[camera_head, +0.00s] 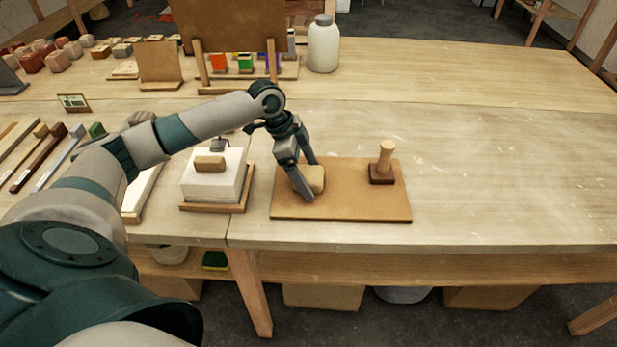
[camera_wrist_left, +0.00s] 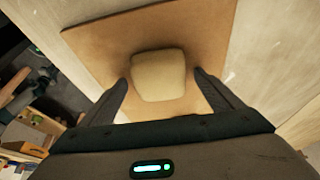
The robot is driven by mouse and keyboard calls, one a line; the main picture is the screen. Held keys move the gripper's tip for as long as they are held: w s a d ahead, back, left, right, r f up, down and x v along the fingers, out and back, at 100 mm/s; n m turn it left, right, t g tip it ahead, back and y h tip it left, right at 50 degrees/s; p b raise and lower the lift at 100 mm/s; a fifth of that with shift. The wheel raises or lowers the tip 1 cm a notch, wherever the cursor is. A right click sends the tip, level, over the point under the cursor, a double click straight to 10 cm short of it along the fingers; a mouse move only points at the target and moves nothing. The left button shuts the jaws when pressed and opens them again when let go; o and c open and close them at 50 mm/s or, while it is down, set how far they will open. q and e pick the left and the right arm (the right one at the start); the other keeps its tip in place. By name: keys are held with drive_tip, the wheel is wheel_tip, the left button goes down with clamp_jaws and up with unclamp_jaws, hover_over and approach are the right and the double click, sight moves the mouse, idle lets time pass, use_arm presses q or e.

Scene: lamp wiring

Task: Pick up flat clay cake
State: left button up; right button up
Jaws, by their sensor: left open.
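The clay cake (camera_head: 316,179) is a pale tan, rounded block lying on a brown board (camera_head: 340,205) on the table. It also shows in the left wrist view (camera_wrist_left: 159,75), between the fingertips. My left gripper (camera_head: 312,182) is open and reaches down over the cake, partly hiding it in the head view. In the left wrist view the gripper's fingers (camera_wrist_left: 160,88) stand on either side of the cake, with a gap visible on each side. My right gripper is not in view.
A wooden stamp (camera_head: 384,163) with a dark base stands on the board's right part. A white block (camera_head: 212,183) with a tan piece on top sits in a wooden tray to the left. A white jar (camera_head: 323,45) stands at the back. The table's right side is clear.

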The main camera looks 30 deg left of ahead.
use_arm(q)
drive_tip(key=c, duration=1.5)
drive_tip(key=shift+r, duration=0.1)
drive_tip(key=shift+w+r, duration=0.1)
